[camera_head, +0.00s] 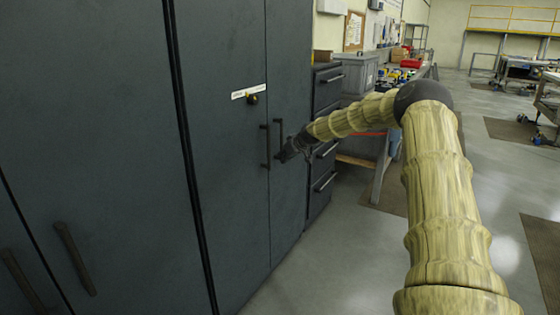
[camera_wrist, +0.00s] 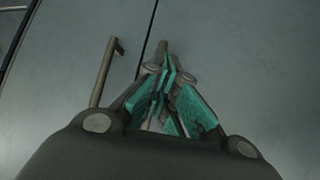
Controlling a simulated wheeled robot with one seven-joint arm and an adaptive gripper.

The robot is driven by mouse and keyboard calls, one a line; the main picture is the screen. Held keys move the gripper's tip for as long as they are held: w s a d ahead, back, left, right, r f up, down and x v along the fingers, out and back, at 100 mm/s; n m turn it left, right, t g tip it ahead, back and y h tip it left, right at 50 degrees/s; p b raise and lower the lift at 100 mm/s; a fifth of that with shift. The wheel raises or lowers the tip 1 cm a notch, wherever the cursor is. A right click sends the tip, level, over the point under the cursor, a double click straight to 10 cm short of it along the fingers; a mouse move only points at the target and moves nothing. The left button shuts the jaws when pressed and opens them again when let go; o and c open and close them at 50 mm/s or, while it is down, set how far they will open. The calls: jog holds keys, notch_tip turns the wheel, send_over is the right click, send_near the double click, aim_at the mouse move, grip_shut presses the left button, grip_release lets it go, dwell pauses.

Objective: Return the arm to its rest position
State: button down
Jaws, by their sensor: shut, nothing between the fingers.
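My gripper (camera_head: 287,155) is at the end of my arm, which reaches forward and bends left toward a dark grey cabinet (camera_head: 235,150). In the head view it is small and dark, close to the cabinet's pair of vertical handles (camera_head: 265,147). In the wrist view my gripper (camera_wrist: 164,52) has its teal-padded fingers together with nothing between them. One bar handle (camera_wrist: 103,72) stands to the left of the fingers, apart from them. The other handle of the pair is not clear in the wrist view. The cabinet doors look closed.
A drawer unit (camera_head: 325,140) stands just right of the cabinet. Beyond it is a workbench (camera_head: 383,160) with a grey bin (camera_head: 358,78) and a red box (camera_head: 411,63). Open floor (camera_head: 495,190) lies to the right of my arm.

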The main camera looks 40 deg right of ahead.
jog(key=shift+s+d+r, duration=0.1)
jog(key=shift+s+r, duration=0.3)
